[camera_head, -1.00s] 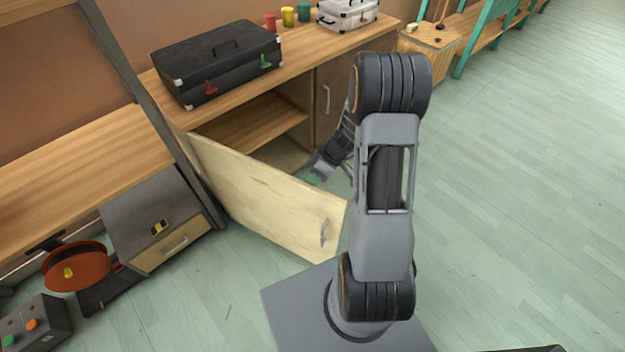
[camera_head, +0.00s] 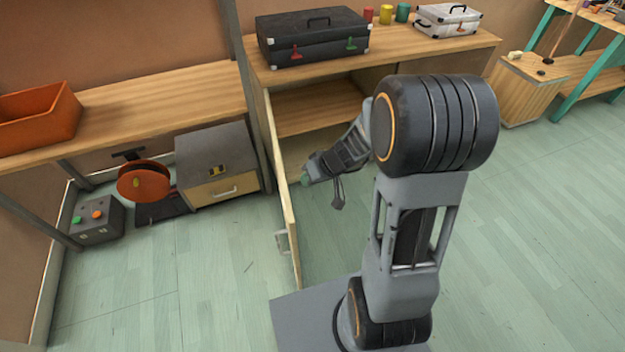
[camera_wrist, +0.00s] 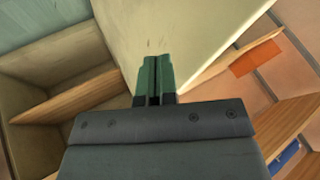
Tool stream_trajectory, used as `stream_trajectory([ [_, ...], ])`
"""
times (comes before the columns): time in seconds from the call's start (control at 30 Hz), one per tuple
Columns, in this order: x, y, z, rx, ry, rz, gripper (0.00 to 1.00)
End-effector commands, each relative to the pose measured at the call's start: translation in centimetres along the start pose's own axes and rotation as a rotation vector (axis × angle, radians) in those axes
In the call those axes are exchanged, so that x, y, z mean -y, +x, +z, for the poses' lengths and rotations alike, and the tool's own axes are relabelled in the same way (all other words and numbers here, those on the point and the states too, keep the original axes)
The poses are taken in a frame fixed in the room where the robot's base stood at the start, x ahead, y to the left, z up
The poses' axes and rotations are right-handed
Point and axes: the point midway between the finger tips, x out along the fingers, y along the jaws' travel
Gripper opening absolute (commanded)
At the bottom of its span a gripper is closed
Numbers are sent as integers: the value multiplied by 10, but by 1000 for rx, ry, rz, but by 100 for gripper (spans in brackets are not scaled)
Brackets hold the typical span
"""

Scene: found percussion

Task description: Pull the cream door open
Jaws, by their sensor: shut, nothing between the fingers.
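The cream door (camera_head: 285,200) stands swung out from the left side of the cabinet under the workbench, seen nearly edge-on in the head view. Its pale handle (camera_head: 283,240) is on the left-facing side near the free edge. The cabinet's inside shelf (camera_head: 318,108) is in plain view. My gripper (camera_head: 305,181) is shut and empty at the inner side of the door. In the wrist view the green fingertips (camera_wrist: 155,75) are together in front of the cream door panel (camera_wrist: 165,30); I cannot tell whether they touch it.
A black case (camera_head: 313,36) and a silver case (camera_head: 447,19) stand on the bench. At the left are a grey box with a drawer (camera_head: 217,165), an orange reel (camera_head: 143,181) and an orange bin (camera_head: 38,118). The floor left of the door is clear.

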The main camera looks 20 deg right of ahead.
Motion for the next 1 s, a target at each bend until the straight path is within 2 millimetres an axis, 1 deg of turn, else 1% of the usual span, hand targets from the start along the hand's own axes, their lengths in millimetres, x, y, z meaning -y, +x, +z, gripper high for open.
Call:
stream_trajectory([
  [0.37, -4, -2, 1, -1, 0, 1, 0],
  [0.47, -11, -5, 3, -1, 0, 2, 0],
  [0.57, -23, -12, 6, 0, -4, 0, 0],
  [0.63, -33, -18, 9, 2, -7, -1, 0],
  [0.7, -26, -40, 6, 1, -12, -2, 0],
  [0.9, -21, -79, 11, 3, -12, -2, 0],
  [1.0, -20, -94, 12, 3, -11, -3, 0],
])
